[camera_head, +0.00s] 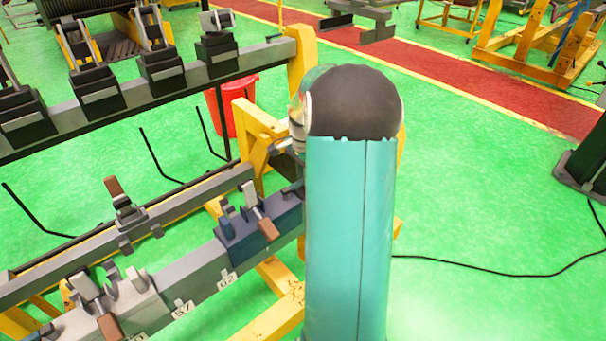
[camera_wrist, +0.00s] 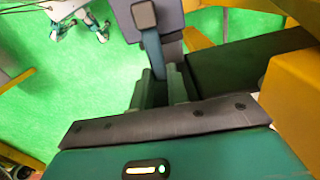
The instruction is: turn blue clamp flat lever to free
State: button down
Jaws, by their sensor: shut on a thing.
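The blue clamp (camera_head: 238,246) sits on the lower grey beam, just left of my teal arm in the head view. The lever runs up from between the fingers to a grey block-like end (camera_wrist: 144,15). My gripper is not visible in the head view, and the lever's contact area is partly covered by the fingers.
Other grey clamps with brown handles (camera_head: 110,326) stand along the lower beam. An upper rail (camera_head: 130,100) with black blocks, yellow frame posts (camera_head: 302,55) and a red bucket (camera_head: 232,105) are close behind. Open green floor (camera_head: 470,200) lies to the right, crossed by a black cable.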

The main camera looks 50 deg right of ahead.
jog(key=s+a+m, duration=0.5)
jog(key=a+m, duration=0.2)
jog(key=m, duration=1)
jog(key=shift+s, duration=0.15)
dwell(0.5)
jog(key=c, duration=1.4)
grip_release()
jog(key=shift+o, duration=0.2)
notch_tip(320, 180, up, 14)
